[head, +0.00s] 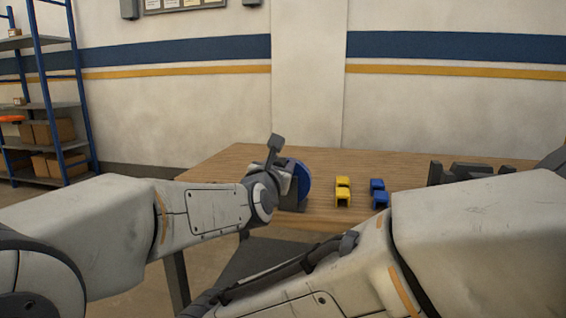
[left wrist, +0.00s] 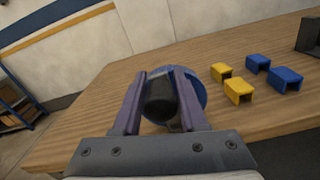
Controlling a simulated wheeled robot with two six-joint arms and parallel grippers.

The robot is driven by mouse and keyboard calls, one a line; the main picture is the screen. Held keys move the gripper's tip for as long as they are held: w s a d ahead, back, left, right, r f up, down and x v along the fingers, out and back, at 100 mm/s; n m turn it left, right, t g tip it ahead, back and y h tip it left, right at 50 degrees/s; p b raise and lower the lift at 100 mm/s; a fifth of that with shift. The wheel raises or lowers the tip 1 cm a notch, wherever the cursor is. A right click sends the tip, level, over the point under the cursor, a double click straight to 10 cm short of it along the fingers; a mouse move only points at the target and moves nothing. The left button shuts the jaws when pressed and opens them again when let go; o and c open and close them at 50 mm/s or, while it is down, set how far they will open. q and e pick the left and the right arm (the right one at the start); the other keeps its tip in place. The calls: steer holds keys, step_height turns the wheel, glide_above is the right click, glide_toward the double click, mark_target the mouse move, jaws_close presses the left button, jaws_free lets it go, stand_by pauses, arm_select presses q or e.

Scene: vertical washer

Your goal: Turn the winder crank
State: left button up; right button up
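The winder shows as a blue disc (head: 304,181) near the left front of the wooden table. My left gripper (head: 285,168) is right in front of it, on its left side, and covers part of it. In the left wrist view, the blue disc (left wrist: 202,92) lies just beyond the two fingers of my left gripper (left wrist: 160,85). The fingers are apart. A dark grey part (left wrist: 160,101) of the winder shows in the gap, and I cannot tell whether the fingers touch it. The crank handle is not clearly visible. My right gripper is not in view; only my right arm shows.
Yellow blocks (head: 343,198) and blue blocks (head: 380,199) stand on the wooden table (head: 230,161) right of the winder. A dark object (head: 470,172) stands farther right, partly behind my right arm. A blue-framed shelf (head: 40,105) with boxes is at far left.

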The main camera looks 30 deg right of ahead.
arm_select(q)
steer(key=shift+o, duration=0.9)
steer(key=shift+w+f, duration=0.1)
steer(key=shift+a, duration=0.1)
steer(key=v, duration=1)
steer(key=shift+a+b, duration=0.15)
steer(key=shift+b, duration=0.15)
